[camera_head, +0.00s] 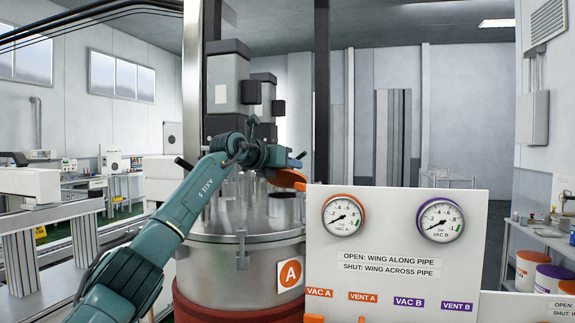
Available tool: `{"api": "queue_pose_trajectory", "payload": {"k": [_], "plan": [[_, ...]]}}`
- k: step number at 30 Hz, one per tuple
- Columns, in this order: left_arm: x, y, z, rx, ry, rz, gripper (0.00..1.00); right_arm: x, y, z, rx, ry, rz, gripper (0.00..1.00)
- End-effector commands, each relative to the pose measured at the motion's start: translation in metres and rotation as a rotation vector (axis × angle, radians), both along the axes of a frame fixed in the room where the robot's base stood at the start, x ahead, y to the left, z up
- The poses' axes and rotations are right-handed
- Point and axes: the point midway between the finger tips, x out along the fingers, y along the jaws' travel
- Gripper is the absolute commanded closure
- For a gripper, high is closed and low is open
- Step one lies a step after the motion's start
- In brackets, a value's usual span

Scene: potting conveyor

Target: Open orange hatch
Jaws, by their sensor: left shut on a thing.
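A steel vessel (225,262) with an orange "A" label stands at the centre, on a dark red base. An orange piece (287,177), which looks like part of the orange hatch, shows above the right side of its lid. My left arm reaches in from the lower left over the lid. My left gripper (297,162) is at the orange piece and shut on it. The fingertips are small and partly hidden, so the exact grip is hard to see. My right gripper is not in view.
A white panel (396,262) with two vacuum gauges and valve labels stands in front, right of the vessel. Tall grey motor units (227,85) rise behind the lid. A bench (545,235) with orange- and purple-lidded tubs is at the right.

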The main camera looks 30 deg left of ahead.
Motion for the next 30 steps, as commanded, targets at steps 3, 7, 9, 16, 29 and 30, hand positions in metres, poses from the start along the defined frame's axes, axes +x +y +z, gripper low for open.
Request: {"api": "queue_pose_trajectory", "payload": {"k": [3,7,9,16,29,30], "plan": [[0.000,0.002,0.001,-0.001,-0.002,0.005,1.00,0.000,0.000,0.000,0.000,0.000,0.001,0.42],[0.000,0.002,0.001,-0.001,-0.001,0.005,1.00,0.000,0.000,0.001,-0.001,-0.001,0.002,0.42],[0.000,0.002,0.001,-0.001,-0.001,0.005,1.00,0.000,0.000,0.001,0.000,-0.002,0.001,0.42],[0.000,0.002,0.000,0.000,0.001,0.003,0.68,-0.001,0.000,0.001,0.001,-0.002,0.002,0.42],[-0.014,0.004,0.000,0.003,-0.001,0.001,0.68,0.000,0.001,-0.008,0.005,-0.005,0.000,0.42],[-0.021,0.005,0.001,0.002,-0.002,0.003,0.68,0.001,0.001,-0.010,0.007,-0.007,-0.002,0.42]]}}
